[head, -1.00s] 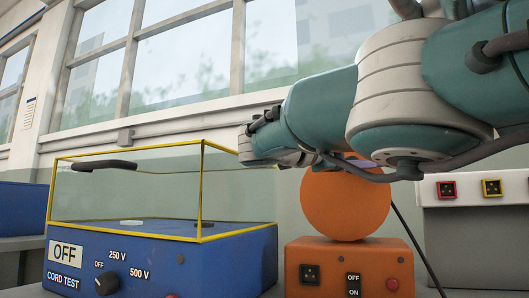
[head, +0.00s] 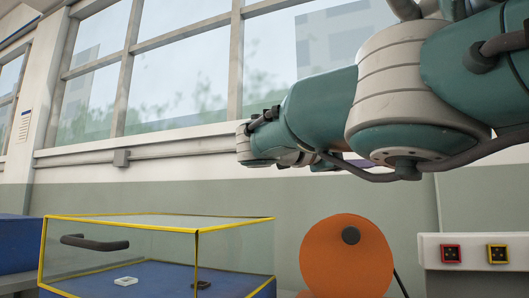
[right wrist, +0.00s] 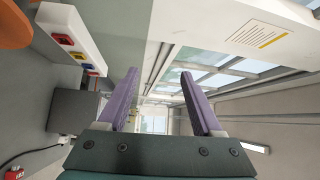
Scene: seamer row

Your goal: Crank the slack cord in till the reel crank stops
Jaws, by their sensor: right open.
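The orange reel disc (head: 330,265) stands at the lower middle of the head view, cut by the bottom edge. A dark round knob (head: 351,236) shows near its top; I cannot tell whether this is the crank's handle. A black cord (head: 401,284) runs down at the disc's right side. My right arm reaches in from the right above the disc, apart from it. In the right wrist view my right gripper (right wrist: 160,72) has its two purple fingers spread with nothing between them. An orange part (right wrist: 12,25) shows at that view's upper left. My left gripper is not in view.
A clear yellow-edged cover (head: 120,235) with a dark handle stands on a blue box left of the reel. A pale box (head: 470,277) with red and yellow sockets stands at the right. Wall and windows lie behind.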

